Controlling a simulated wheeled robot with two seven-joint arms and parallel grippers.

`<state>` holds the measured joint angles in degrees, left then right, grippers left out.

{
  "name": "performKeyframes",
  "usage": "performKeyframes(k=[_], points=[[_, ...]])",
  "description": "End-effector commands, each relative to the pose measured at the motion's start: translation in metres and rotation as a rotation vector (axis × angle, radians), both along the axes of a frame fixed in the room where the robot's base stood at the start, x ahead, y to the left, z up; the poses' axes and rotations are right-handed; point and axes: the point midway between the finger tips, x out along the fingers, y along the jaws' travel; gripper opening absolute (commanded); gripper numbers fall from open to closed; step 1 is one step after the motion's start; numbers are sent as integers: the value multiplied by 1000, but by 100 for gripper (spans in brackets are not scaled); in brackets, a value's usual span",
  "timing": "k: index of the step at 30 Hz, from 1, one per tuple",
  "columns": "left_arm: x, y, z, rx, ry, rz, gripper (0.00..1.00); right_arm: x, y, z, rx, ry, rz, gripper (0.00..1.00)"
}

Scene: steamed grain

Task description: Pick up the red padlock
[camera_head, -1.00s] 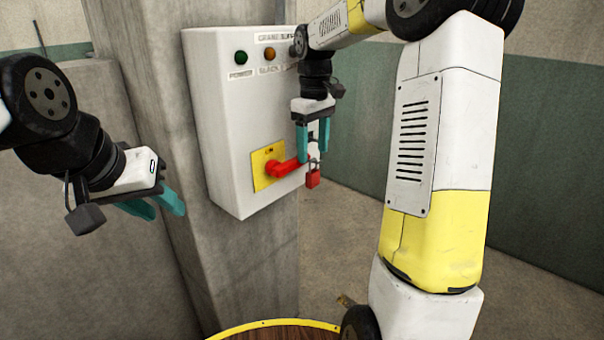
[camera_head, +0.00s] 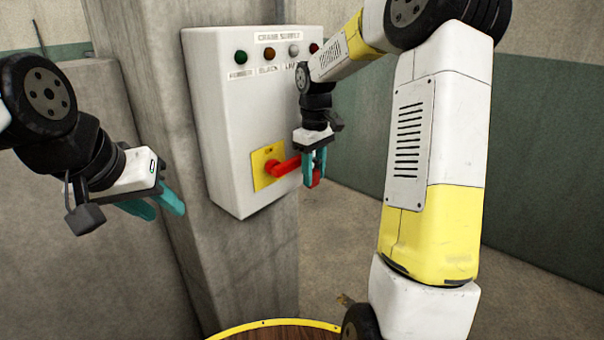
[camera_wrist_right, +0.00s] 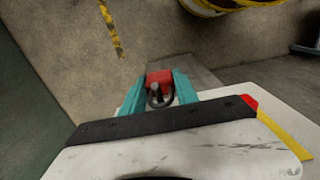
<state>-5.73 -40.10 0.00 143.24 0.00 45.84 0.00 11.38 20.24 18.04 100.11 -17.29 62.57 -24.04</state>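The red padlock (camera_wrist_right: 160,79) is between the two teal fingers of my right gripper (camera_wrist_right: 161,84) in the right wrist view, its dark shackle toward the wrist. The fingers lie close along both its sides; whether they press on it I cannot tell. In the head view the right gripper (camera_head: 315,170) points down beside the red switch handle (camera_head: 287,167), and only a bit of the padlock (camera_head: 316,182) shows behind the fingers. Whether the shackle still hangs on something is hidden. My left gripper (camera_head: 153,207) is open and empty at the left, away from the box.
The white control box (camera_head: 228,120) with lamps and a yellow switch plate (camera_head: 262,178) is fixed to a concrete pillar (camera_head: 165,130). It stands close to the left of my right gripper. A yellow-rimmed round surface (camera_head: 250,326) is at the bottom. The floor right of the box is free.

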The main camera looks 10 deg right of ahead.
Motion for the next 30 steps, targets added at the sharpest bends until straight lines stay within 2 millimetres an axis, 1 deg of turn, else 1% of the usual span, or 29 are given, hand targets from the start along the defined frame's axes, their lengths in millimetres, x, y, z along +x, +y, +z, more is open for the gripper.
performKeyframes(k=[1,4,5,14,17,20,26,30], points=[[0,0,0,0,0,0,36,0,0,0,0,0,0,23],[0,0,0,0,0,0,36,0,0,0,0,0,0,3],[0,0,0,0,0,0,36,0,0,0,0,0,0,0],[0,0,0,0,0,0,36,0,0,2,0,-1,0,0],[0,0,0,0,0,0,36,0,0,7,0,-1,-1,0],[0,0,0,0,0,0,36,1,0,17,-1,-4,-1,0],[0,0,0,0,0,0,36,-28,-23,16,-2,-1,-5,0],[0,0,0,0,0,0,36,-54,-43,16,-2,0,-5,0]])
